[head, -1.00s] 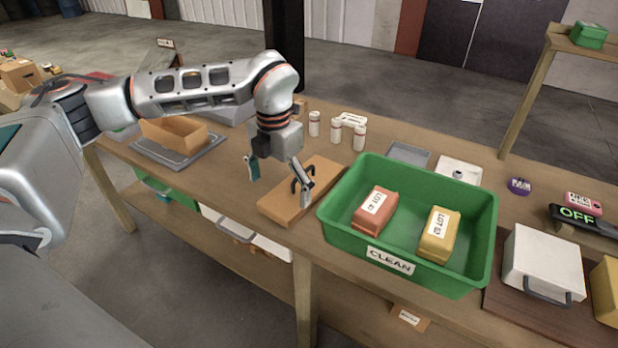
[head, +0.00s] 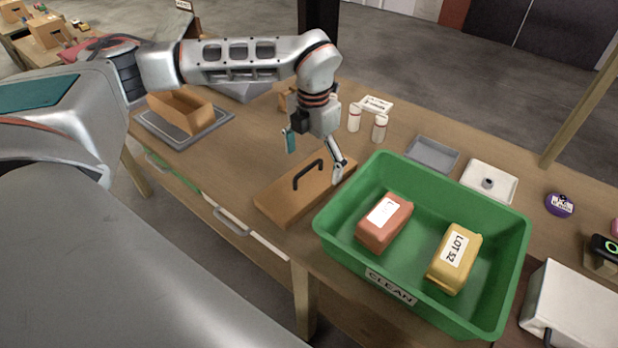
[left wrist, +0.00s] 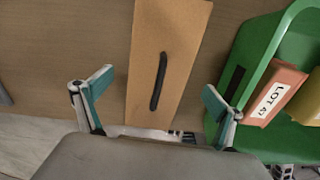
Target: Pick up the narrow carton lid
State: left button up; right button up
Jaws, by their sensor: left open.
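The narrow carton lid (head: 290,202) is a flat brown board with a black handle (head: 308,174) on top. It lies on the table to the left of the green bin. My left gripper (head: 315,158) is open and empty above the far part of the lid. In the left wrist view the lid (left wrist: 172,45) and its upright black handle (left wrist: 159,80) lie between the two spread fingers of my left gripper (left wrist: 155,97), apart from both. My right gripper is not in view.
The green bin (head: 340,245) labelled CLEAN holds a red and a yellow package, close to the lid's right side. White bottles (head: 379,128) stand behind. An open brown carton (head: 181,112) sits on a grey tray at left.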

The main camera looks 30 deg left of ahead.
aim_at(313, 175)
pick_arm(q)
notch_tip(313, 175, down, 4)
jog(key=shift+w+f, duration=0.1)
jog(key=shift+w, duration=0.05)
jog(key=c, duration=1.2)
